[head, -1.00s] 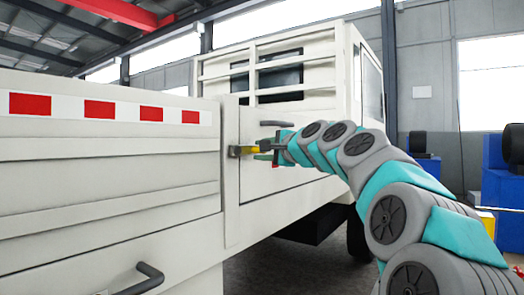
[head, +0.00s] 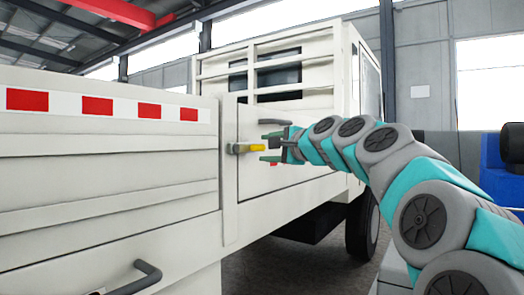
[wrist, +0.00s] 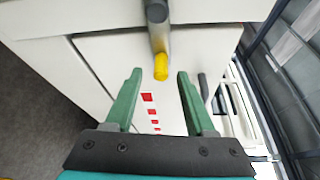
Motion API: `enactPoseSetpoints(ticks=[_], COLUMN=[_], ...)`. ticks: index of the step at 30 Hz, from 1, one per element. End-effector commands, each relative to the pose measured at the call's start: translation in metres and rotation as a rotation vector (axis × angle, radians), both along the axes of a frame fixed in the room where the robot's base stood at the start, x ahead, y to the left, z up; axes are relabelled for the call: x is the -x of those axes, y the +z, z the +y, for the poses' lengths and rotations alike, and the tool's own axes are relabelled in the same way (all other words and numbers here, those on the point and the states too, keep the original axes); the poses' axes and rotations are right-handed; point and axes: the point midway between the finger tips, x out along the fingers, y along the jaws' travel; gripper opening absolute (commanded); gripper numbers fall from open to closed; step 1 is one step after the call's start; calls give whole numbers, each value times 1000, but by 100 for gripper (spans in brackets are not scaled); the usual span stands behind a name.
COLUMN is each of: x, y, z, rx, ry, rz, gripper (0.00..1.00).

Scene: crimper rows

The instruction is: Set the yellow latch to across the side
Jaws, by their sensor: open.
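The latch is a grey metal lever with a yellow end (head: 258,148), on the white truck side by a panel seam. In the head view it lies about level, yellow end to the right. In the wrist view the yellow end (wrist: 161,67) points down from the grey lever (wrist: 157,25) toward my gripper. My gripper (head: 266,147) is open, just right of the yellow end, with its fingertips above and below that end in the head view. In the wrist view my gripper (wrist: 159,74) has the yellow end between its green fingertips, touching neither that I can see.
A dark handle (head: 280,122) sits on the panel above my gripper; another handle (head: 137,279) is low at the left. The white side wall (head: 100,170) with red marks fills the left. A blue object (head: 502,170) stands at the far right.

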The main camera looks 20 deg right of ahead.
Motion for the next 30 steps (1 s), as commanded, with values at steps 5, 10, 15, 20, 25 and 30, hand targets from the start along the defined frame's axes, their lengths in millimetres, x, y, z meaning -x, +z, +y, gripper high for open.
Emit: enactPoseSetpoints(ticks=[5, 10, 15, 20, 25, 30], x=[28, 38, 39, 39, 39, 47], y=[1, 1, 1, 1, -4, -54], z=[-6, -8, -9, -9, -2, 45], rx=[1, 1, 1, 1, 17, 158], ry=[1, 2, 1, 1, 13, 102], rz=[0, 4, 3, 3, 15, 112], gripper=[55, 55, 55, 55, 55, 55])
